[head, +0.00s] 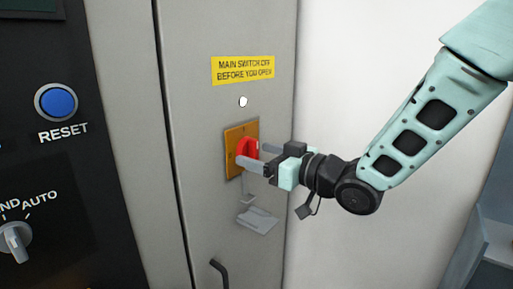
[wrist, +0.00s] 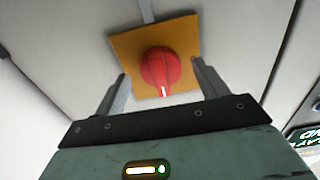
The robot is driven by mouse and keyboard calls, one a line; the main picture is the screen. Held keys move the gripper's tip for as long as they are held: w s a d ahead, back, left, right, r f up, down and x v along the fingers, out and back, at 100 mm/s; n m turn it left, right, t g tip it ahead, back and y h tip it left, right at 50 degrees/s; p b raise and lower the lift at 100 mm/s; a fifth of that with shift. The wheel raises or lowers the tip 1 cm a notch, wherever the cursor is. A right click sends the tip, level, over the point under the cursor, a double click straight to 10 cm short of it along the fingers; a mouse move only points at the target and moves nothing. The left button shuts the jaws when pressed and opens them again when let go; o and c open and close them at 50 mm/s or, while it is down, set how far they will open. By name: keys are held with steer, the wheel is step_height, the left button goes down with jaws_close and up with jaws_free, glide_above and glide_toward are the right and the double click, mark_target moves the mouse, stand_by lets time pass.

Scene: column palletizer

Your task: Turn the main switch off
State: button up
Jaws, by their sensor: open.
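The main switch is a red rotary knob (head: 246,149) on an orange-yellow plate (head: 232,133) on the grey cabinet door. In the wrist view the red knob (wrist: 160,70) carries a white mark near its lower edge, and the plate (wrist: 185,38) shows behind it. My gripper (head: 248,156) is in front of the plate with its fingers pointing at it. In the wrist view my gripper (wrist: 160,82) is open, with one finger on each side of the knob and gaps visible between them. Whether the fingertips touch the plate cannot be told.
A yellow label (head: 243,69) reading "MAIN SWITCH OFF BEFORE YOU OPEN" and a small white indicator (head: 243,101) are above the switch. A grey hasp-like part (head: 257,220) and a dark door handle (head: 219,272) are below. A blue RESET button (head: 56,103) and a selector knob (head: 15,241) are left.

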steer(key=shift+w+a, duration=0.45)
steer(key=shift+a, duration=0.1)
steer(key=c, duration=1)
steer(key=shift+o, duration=0.2)
